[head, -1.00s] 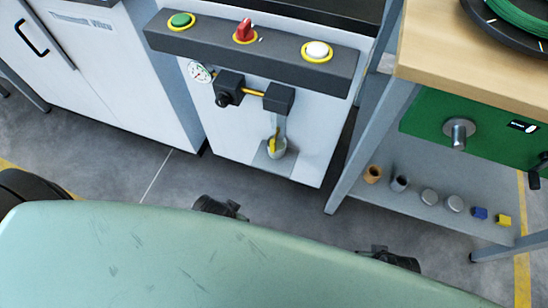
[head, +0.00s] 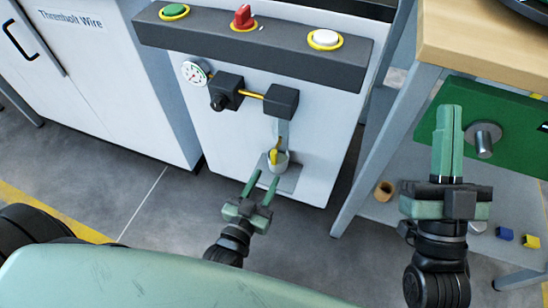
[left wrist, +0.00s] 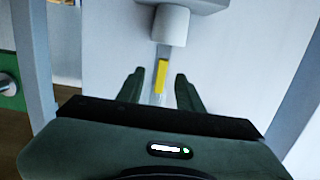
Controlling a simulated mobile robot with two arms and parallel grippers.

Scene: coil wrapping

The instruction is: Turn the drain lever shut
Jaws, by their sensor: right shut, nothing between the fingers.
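The drain lever (head: 274,157) is a small yellow handle at the bottom of the grey cylindrical bowl (head: 281,165) on the white machine front. It also shows yellow in the left wrist view (left wrist: 162,76), pointing along my fingers. My left gripper (head: 262,178) is open. Its two green fingers reach up toward the lever from below. In the left wrist view the lever appears between the two fingertips (left wrist: 158,76), with gaps on both sides; I cannot tell the depth. My right gripper (head: 449,108) is shut and empty, raised in front of the green panel at the right.
Above the lever are a pressure gauge (head: 194,72), dark fittings on a yellow pipe, and a bar with green, red and white controls (head: 255,36). A wooden-topped bench (head: 480,45) with a grey leg stands right of the machine. Floor between is clear.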

